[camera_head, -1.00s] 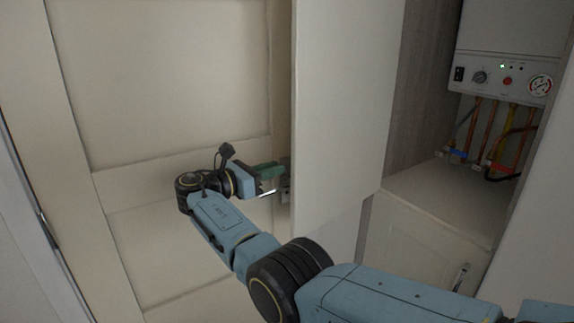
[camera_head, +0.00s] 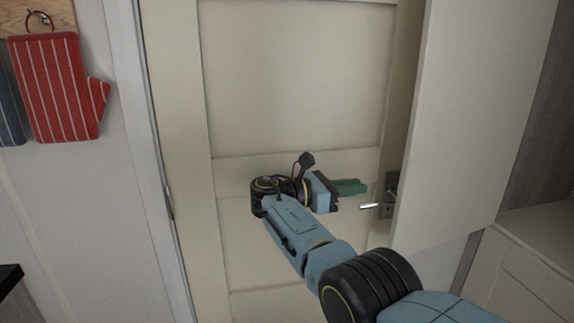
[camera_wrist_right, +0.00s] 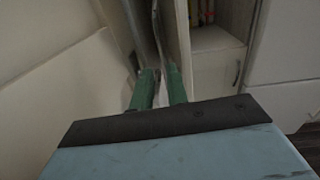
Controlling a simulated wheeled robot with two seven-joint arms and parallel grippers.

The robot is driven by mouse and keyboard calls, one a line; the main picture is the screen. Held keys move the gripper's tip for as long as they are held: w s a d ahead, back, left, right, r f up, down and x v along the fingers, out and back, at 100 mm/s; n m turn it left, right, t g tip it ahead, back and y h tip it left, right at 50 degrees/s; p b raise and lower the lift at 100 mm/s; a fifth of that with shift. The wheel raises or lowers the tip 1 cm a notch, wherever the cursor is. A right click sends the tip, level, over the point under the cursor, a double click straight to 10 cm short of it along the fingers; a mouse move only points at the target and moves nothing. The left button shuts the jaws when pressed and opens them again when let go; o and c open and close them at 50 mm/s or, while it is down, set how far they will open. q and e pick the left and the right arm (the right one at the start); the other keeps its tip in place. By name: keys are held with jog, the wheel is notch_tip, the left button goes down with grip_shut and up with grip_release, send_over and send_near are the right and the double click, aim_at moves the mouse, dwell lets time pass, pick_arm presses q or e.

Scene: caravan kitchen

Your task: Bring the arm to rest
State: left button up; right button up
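My right arm (camera_head: 300,225) reaches from the bottom right of the head view toward a cream door. My right gripper (camera_head: 352,187) has green fingers that point right, toward the metal door handle (camera_head: 372,205), with a small gap between them. In the wrist view the fingers of my right gripper (camera_wrist_right: 161,88) stand apart with a narrow gap and nothing clearly held between them. My left gripper is not in view.
The cream panelled door (camera_head: 295,90) is behind my arm. A pale panel (camera_head: 470,120) stands right of the handle. A red striped oven mitt (camera_head: 55,88) hangs at the left. A dark edge (camera_head: 10,280) shows at lower left. An open cupboard (camera_wrist_right: 215,40) shows in the wrist view.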

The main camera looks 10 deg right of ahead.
jog(key=s+d+f+m+y, duration=0.25)
jog(key=s+f, duration=0.25)
jog(key=f, duration=0.5)
jog(key=s+d+f+m+y, duration=0.1)
jog(key=s+f+m+y, duration=0.35)
jog(key=f, duration=0.55)
jog(key=s+d+f+m+y, duration=0.1)
jog(key=s+f+m+y, duration=0.1)
jog(key=s+f, duration=0.6)
jog(key=s+a+f+m+t+y, duration=0.15)
jog(key=s+f+m+y, duration=0.4)
jog(key=s, duration=0.65)
jog(key=s+a+r+m+y, duration=0.1)
jog(key=s+a+r+y, duration=0.15)
jog(key=s, duration=0.35)
jog(key=s+a+r+m+y, duration=0.1)
jog(key=s+a+r+m, duration=0.15)
jog(key=s, duration=0.25)
notch_tip(320, 180, down, 24)
jog(key=s+n, duration=0.1)
jog(key=s+d+f+g, duration=0.1)
jog(key=s+d+f, duration=0.2)
jog(key=s+f, duration=0.5)
jog(key=s+d+f+g, duration=0.1)
jog(key=s+d+f, duration=0.2)
jog(key=s+f, duration=0.5)
jog(key=shift+s+d+n+h, duration=0.2)
jog(key=shift+s+n+h, duration=0.1)
jog(key=shift+s+h, duration=0.15)
jog(key=shift+s, duration=0.1)
